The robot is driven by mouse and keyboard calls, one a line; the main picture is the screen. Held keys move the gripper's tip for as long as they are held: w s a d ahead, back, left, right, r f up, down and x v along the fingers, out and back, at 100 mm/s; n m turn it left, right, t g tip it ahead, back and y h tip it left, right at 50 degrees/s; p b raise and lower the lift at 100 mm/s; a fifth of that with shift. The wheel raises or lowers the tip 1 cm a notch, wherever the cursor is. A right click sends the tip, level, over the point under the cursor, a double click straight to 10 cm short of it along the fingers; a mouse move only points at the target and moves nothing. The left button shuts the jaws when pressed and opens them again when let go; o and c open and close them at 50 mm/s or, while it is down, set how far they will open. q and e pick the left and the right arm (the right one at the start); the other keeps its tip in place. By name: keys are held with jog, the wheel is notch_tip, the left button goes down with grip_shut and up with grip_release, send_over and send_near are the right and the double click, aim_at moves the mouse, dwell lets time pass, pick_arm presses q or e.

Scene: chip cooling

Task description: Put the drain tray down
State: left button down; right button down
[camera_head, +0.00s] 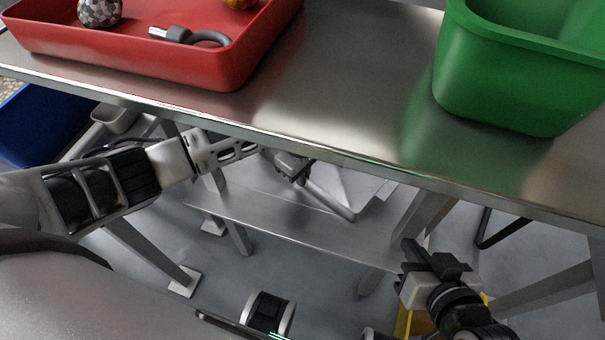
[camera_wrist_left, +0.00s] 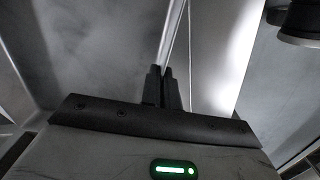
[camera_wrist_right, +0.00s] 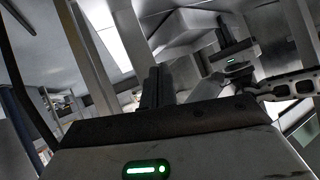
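The drain tray (camera_head: 350,188) is a pale metal tray below the table's front edge, above the lower shelf, and it looks tilted. The table hides part of it. My left gripper (camera_head: 297,172) reaches in under the edge. In the left wrist view its fingers (camera_wrist_left: 167,88) are closed around a thin rim of the tray (camera_wrist_left: 208,50). A pale boxy shape, probably the tray (camera_wrist_right: 185,32), shows near my left gripper in the right wrist view. My right gripper (camera_head: 430,258) is low at the right, apart from the tray. Its fingers (camera_wrist_right: 156,85) are together, with nothing visible between them.
The steel table (camera_head: 350,85) carries a red tray (camera_head: 200,68) with several items and a green bin (camera_head: 510,100). Below are a lower steel shelf (camera_head: 270,222) and table legs. A yellow object (camera_head: 405,322) sits by my right gripper. A blue container (camera_head: 45,130) is at the left.

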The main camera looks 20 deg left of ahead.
pick_arm(q)
jog(key=shift+w, duration=0.1)
jog(key=c, duration=1.7)
grip_release()
jog(key=shift+f, duration=0.15)
notch_tip(320, 180, up, 12)
jog(key=p, duration=0.2)
jog(key=shift+a+r+p, duration=0.1)
jog(key=shift+r+p, duration=0.1)
jog(key=shift+p, duration=0.15)
